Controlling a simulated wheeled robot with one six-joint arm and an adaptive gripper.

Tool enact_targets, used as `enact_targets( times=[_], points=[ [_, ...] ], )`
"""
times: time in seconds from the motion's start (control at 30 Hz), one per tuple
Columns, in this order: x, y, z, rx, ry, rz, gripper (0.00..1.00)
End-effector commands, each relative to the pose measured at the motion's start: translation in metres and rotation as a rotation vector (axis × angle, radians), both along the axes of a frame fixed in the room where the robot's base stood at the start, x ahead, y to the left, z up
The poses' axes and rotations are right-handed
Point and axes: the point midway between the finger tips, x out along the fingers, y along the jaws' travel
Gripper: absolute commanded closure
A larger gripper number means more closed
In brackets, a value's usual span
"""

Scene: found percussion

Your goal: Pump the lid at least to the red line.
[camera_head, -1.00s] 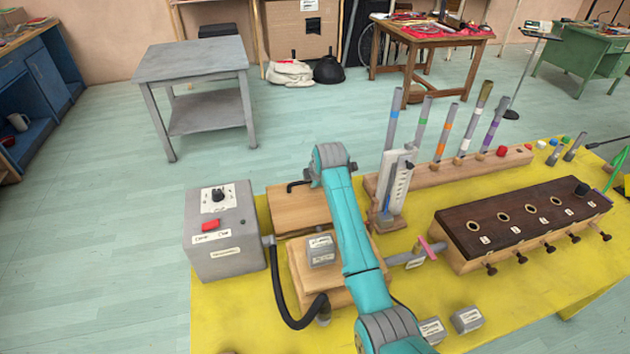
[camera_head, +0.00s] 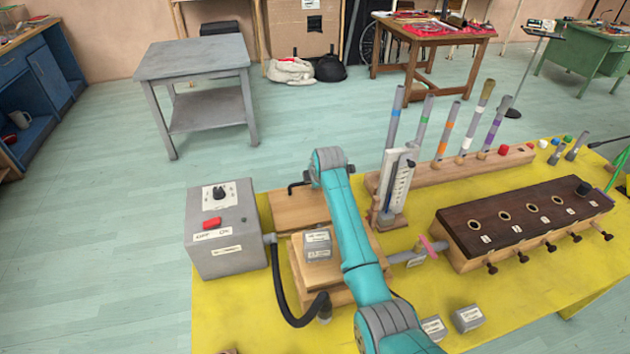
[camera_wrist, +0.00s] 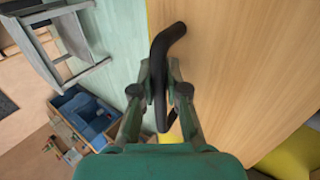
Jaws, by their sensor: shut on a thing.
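The wooden lid (camera_head: 298,211) lies at the left of the yellow table. Its black bent handle (camera_head: 299,186) stands at the far edge. In the wrist view my gripper (camera_wrist: 160,88) is shut around the handle (camera_wrist: 164,50), with the lid (camera_wrist: 240,70) on the right. In the head view my arm hides the fingers. A second wooden board (camera_head: 300,277) in front carries a grey labelled block (camera_head: 317,243). A white upright scale (camera_head: 399,187) stands right of my arm. I cannot make out a red line on it.
A grey switch box (camera_head: 225,242) stands left, with a black hose (camera_head: 288,312) near it. A dark wooden box with holes (camera_head: 525,212) and a rack of upright tubes (camera_head: 450,163) are right. Two loose grey blocks (camera_head: 468,318) lie in front.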

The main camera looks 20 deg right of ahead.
Motion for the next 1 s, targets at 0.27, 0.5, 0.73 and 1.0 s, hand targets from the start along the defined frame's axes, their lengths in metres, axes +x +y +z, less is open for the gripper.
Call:
enact_targets(
  times=[0.27, 0.5, 0.73, 1.0],
  points=[
    [0.000, 0.000, -0.006, -0.001, 0.007, 0.001, 1.00],
    [-0.003, 0.000, -0.001, -0.001, 0.006, 0.001, 1.00],
    [-0.010, 0.000, 0.012, -0.001, 0.007, 0.001, 1.00],
    [-0.011, 0.000, 0.013, -0.001, 0.009, 0.001, 1.00]
  ],
)
